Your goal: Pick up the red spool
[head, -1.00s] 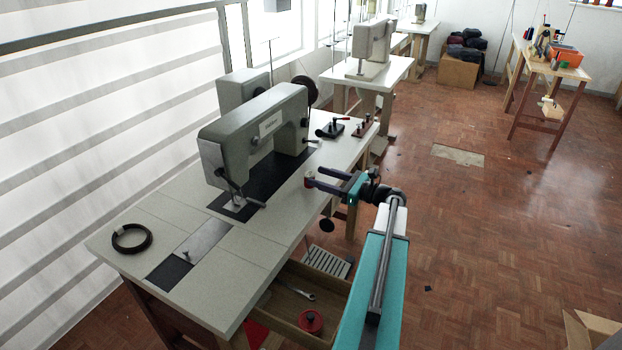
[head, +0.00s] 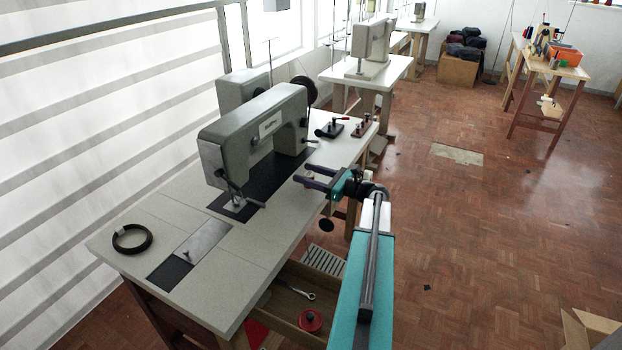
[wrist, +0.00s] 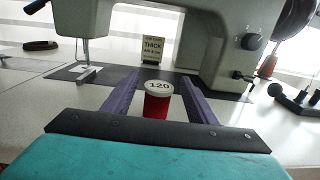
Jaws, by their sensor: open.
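The red spool (wrist: 157,105) has a white top marked "120" and stands upright on the sewing table. In the wrist view it sits between the two purple fingers of my gripper (wrist: 158,82), close to the palm, with a gap on each side. Its lower end is hidden by the palm edge. My gripper is open and holds nothing. In the head view my gripper (head: 301,173) is low over the table's right edge, and the fingers mostly hide the spool.
A grey sewing machine (head: 255,130) stands just beyond the fingers. A card reading "THICK" (wrist: 153,48) stands behind the spool. A dark ring (head: 132,238) lies on the table's near left. A drawer below holds a red round item (head: 310,320).

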